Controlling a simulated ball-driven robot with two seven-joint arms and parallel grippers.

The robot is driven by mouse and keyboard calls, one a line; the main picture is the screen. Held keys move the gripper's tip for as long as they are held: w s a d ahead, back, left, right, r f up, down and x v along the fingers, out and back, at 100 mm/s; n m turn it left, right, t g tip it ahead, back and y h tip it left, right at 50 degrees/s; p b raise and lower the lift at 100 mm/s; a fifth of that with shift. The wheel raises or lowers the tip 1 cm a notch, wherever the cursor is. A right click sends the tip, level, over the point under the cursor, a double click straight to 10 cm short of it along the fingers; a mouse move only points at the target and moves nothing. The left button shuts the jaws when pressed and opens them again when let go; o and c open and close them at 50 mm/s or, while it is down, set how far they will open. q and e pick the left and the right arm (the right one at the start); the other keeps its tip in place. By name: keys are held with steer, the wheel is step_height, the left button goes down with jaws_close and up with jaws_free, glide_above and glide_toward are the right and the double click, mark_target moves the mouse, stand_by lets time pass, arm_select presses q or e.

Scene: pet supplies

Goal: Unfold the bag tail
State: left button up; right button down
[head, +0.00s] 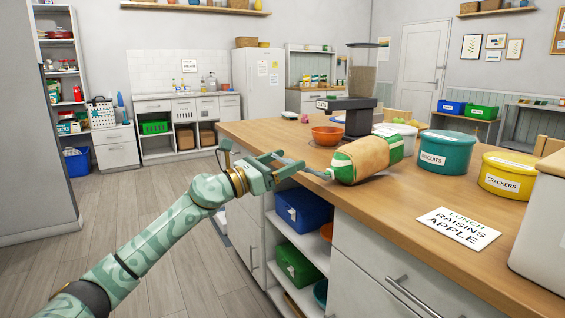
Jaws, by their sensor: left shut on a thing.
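A tan bag (362,159) with green and white ends lies on its side on the wooden counter, near its left edge. Its narrow grey tail (318,173) sticks out from the left end. My left gripper (288,164) is at the counter's edge, left of the bag, and is shut on the tail. The exact grip is small and partly hidden by the fingers. My right gripper is out of view.
An orange bowl (327,136) and a dark dispenser (354,112) stand behind the bag. A teal biscuits tub (445,153) and a yellow crackers tub (507,175) stand to the right. A lunch card (459,228) lies in front. The counter front between bag and card is clear.

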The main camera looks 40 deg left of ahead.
arm_select(q)
steer(key=shift+f, duration=0.2)
steer(key=o, duration=1.4)
steer(key=shift+w, duration=0.15)
steer(key=shift+s, duration=0.55)
steer(key=p+v, duration=0.3)
steer(key=v, duration=1.2)
steer(key=shift+a+f+p, duration=0.15)
steer(key=shift+f+p, duration=0.05)
steer(key=shift+p, duration=0.15)
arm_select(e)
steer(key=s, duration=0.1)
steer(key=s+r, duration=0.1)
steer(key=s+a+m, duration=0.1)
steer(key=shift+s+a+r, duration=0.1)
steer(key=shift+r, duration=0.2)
